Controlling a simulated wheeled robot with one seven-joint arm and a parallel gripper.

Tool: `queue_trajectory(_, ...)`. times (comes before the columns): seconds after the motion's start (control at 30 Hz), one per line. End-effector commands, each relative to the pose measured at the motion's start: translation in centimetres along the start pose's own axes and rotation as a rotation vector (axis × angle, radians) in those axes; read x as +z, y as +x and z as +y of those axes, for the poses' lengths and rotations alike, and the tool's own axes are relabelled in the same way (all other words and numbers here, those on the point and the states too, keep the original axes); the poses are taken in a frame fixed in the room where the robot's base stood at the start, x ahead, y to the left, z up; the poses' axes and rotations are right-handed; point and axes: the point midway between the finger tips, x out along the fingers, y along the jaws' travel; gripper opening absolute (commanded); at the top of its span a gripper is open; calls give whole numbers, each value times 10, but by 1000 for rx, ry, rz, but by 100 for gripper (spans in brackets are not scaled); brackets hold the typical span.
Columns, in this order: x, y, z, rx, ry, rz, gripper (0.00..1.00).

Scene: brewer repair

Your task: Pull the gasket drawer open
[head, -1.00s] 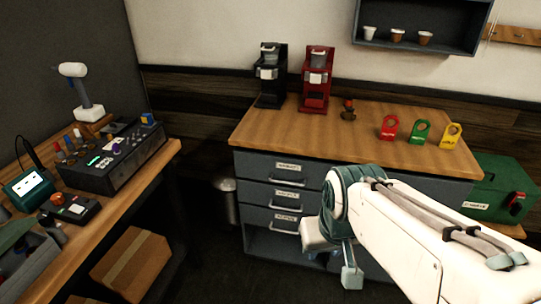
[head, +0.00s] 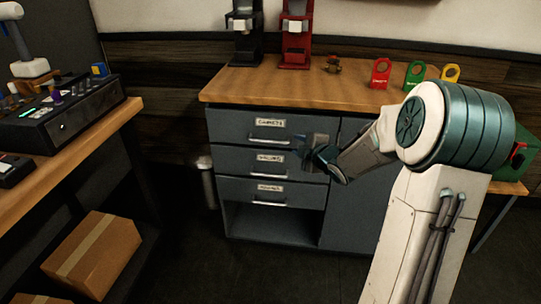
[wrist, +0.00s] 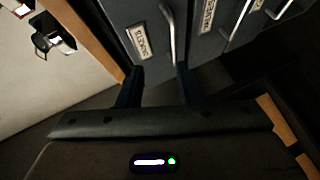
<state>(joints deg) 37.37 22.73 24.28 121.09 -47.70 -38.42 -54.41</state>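The gasket drawer (head: 235,126) is the top drawer of the grey cabinet and is closed. Its label reads like "GASKETS", and its bar handle (head: 270,139) sits below the label. My gripper (head: 304,145) is in front of the drawer's right end, close to the handle's right end. In the wrist view my gripper (wrist: 158,78) has its two dark fingers apart with nothing held between them. The handle (wrist: 172,35) shows just beyond the fingertips, nearer the right finger. Whether a finger touches the handle I cannot tell.
Two closed drawers, labelled valves (head: 232,160) and one below (head: 235,190), sit under it, above an open shelf. Red (head: 295,40) and black brewers and coloured tags stand on the wooden top (head: 290,85). A cardboard box (head: 95,255) lies at left. Floor before the cabinet is clear.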

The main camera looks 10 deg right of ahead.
Motion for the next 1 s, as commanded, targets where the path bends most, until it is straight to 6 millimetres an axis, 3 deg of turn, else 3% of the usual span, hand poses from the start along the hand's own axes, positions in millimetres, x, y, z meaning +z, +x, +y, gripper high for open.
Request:
queue_trajectory(0.03, 5, 12, -21, 20, -36, 53, 33)
queue_trajectory(0.23, 6, 22, -40, 88, -131, 183, 33)
queue_trajectory(0.47, 0, 41, -39, 102, -149, 205, 33)
queue_trajectory(0.8, -14, 110, -33, 102, -148, 203, 33)
queue_trajectory(1.0, -20, 142, -30, 103, -149, 202, 33)
